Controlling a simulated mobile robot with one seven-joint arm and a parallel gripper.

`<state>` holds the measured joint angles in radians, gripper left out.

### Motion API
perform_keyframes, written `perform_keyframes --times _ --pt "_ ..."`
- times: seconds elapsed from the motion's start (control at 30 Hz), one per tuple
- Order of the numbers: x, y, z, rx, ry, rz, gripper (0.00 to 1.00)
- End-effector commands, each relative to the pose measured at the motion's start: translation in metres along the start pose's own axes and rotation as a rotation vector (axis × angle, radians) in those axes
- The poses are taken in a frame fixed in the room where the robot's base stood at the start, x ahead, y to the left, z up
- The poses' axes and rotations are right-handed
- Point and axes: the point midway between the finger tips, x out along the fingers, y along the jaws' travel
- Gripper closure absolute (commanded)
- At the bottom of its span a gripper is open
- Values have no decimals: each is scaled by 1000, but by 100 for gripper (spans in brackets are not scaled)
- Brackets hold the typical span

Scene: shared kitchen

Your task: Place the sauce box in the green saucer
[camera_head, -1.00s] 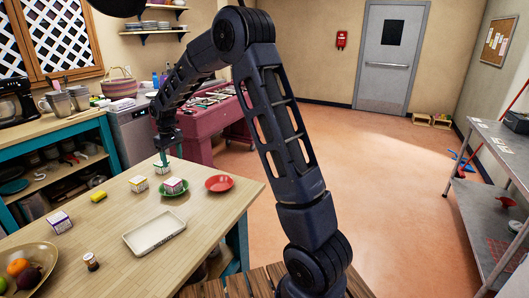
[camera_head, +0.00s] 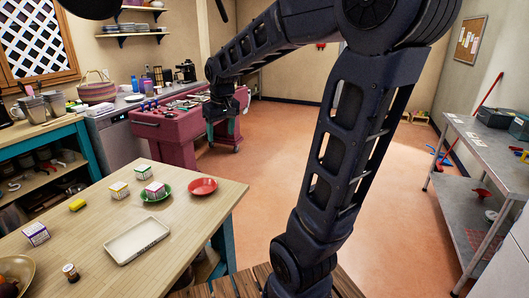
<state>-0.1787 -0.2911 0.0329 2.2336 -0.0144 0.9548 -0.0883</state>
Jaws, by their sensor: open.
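A small white box with a pink-red side (camera_head: 155,189) sits in the green saucer (camera_head: 164,197) on the wooden table. Other small boxes stand on the bare tabletop: one with green (camera_head: 142,174), one with yellow (camera_head: 119,190) and one with purple (camera_head: 36,234). The labels are too small to read, so I cannot tell which is the sauce box. My gripper (camera_head: 221,131) is open, with nothing visible in it. It is raised, beyond and to the right of the saucers in the picture.
A red saucer (camera_head: 203,187) lies right of the green one. A maroon cart (camera_head: 165,138) stands behind my gripper. Open floor lies to the right.

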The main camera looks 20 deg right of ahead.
Motion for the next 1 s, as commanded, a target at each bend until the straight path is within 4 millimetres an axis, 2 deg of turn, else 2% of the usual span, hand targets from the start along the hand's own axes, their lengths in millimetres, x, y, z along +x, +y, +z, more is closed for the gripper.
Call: perform_keyframes --times 0.03,0.3,0.5,0.6,0.8,1.0 --pt "-7 5 15 23 14 5 38" --pt "-26 24 92 145 75 29 38" --pt "-30 30 145 231 118 44 38" --pt "-29 31 165 263 134 49 38" --pt "-27 31 186 296 150 55 38" --pt "-26 31 187 300 151 55 38"
